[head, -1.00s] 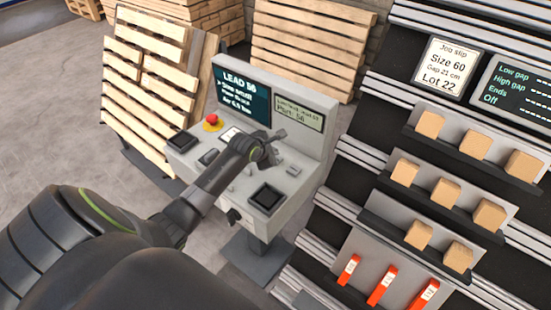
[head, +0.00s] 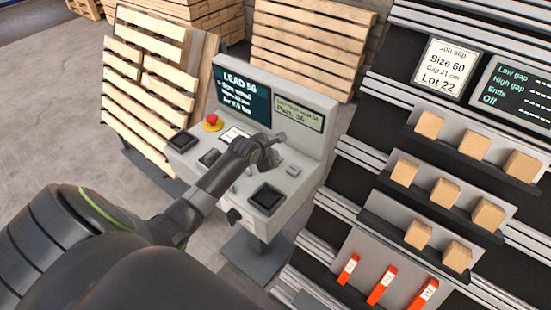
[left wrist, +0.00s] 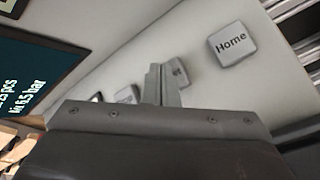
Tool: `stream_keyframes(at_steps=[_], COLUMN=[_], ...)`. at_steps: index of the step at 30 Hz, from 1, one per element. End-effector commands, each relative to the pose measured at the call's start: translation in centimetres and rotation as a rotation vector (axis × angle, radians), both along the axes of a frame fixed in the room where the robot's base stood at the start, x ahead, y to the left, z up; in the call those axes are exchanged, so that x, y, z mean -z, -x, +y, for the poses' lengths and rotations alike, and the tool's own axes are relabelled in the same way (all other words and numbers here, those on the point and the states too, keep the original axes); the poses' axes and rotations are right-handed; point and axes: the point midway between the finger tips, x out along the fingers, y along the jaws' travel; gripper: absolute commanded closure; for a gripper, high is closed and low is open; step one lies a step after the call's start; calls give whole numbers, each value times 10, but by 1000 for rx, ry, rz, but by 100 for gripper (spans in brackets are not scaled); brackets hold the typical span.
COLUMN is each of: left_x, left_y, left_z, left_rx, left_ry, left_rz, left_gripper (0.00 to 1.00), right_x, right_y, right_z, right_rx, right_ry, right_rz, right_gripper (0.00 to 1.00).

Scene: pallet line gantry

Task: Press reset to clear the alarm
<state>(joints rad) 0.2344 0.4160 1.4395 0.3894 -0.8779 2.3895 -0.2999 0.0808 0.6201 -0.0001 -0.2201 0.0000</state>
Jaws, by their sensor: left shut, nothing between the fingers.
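The control console (head: 308,150) stands ahead with a sloped button panel. My left gripper (head: 276,141) is over the panel, shut and empty, below the screens. In the left wrist view its closed fingertips (left wrist: 162,84) are at a small grey button (left wrist: 178,73), which they partly cover. I cannot read that button's label or tell whether the tips touch it. A grey button marked Home (left wrist: 231,44) is to its right. Another labelled button (left wrist: 127,95) is to the left, mostly hidden by my gripper. No label reading reset is legible. My right gripper is not in view.
A red mushroom button (head: 212,122) sits at the panel's left. Black square pads (head: 267,196) lie along its front. A dark screen (head: 243,92) and a pale display (head: 299,112) rise behind. Wooden pallets (head: 150,90) lean left; a rack of blocks (head: 430,185) stands right.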

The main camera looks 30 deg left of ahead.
Motion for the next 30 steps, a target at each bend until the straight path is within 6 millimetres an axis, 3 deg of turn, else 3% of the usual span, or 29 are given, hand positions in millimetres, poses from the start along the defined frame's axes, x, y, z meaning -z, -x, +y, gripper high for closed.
stream_keyframes(at_steps=[30], left_x=[9], left_y=[0], left_z=[0], left_rx=[0], left_ry=[1], left_rz=[2], left_gripper=[100], right_x=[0], right_y=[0], right_z=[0], right_rx=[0], right_ry=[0], right_rz=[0], right_gripper=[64])
